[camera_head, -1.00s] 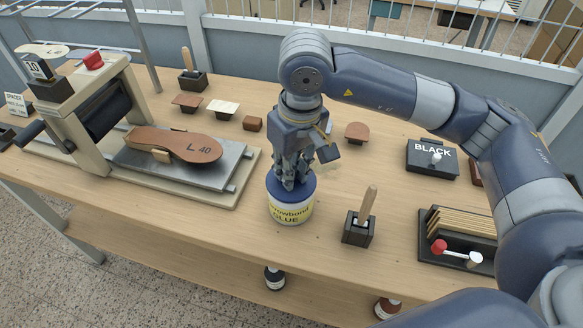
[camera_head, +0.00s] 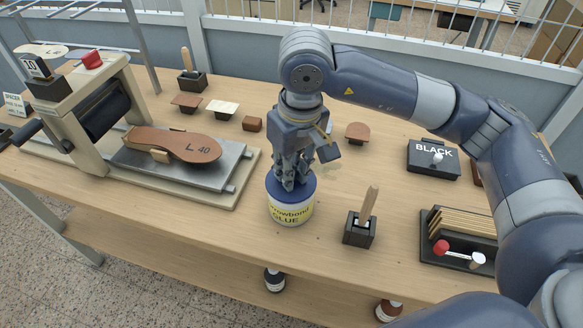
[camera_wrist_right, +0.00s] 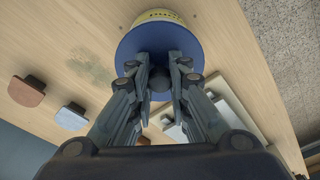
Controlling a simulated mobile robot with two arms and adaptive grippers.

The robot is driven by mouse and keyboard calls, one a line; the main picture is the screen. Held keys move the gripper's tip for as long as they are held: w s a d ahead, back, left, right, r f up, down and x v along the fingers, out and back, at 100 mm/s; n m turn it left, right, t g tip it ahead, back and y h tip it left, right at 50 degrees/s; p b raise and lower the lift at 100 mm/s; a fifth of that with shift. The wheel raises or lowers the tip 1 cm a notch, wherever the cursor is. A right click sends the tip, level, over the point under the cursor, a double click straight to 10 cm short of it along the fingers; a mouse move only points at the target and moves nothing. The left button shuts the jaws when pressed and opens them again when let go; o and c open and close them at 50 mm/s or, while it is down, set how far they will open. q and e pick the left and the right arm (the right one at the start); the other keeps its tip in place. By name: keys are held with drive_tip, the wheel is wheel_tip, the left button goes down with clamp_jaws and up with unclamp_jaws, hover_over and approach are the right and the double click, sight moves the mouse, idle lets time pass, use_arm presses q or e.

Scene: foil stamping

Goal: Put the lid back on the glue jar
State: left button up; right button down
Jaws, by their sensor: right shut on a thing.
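The glue jar (camera_head: 290,215) stands upright on the bench, with a yellow and white label that reads GLUE. Its blue lid (camera_head: 275,193) lies over the jar's top and looks level and roughly centred; whether it is fully seated I cannot tell. My right gripper (camera_head: 289,184) points down from above and is shut on the lid's knob. In the right wrist view the fingers (camera_wrist_right: 164,72) close around the dark knob in the middle of the blue lid (camera_wrist_right: 133,45), and the jar's label (camera_wrist_right: 160,16) shows past the lid's edge. My left gripper is not in view.
A brush in a dark holder (camera_head: 359,229) stands just right of the jar. The press with its metal plate (camera_head: 205,173) is to the left. A black box (camera_head: 433,160) and a rack (camera_head: 458,240) are to the right. Bare bench lies in front of the jar.

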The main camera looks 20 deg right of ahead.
drive_tip(key=shift+b, duration=0.5)
idle(0.4)
drive_tip(key=c, duration=1)
unclamp_jaws()
drive_tip(key=shift+o, duration=0.2)
drive_tip(key=shift+r, duration=0.1)
drive_tip(key=shift+r+p, duration=1.4)
drive_tip(key=shift+r, duration=2)
drive_tip(key=shift+c, duration=0.2)
clamp_jaws()
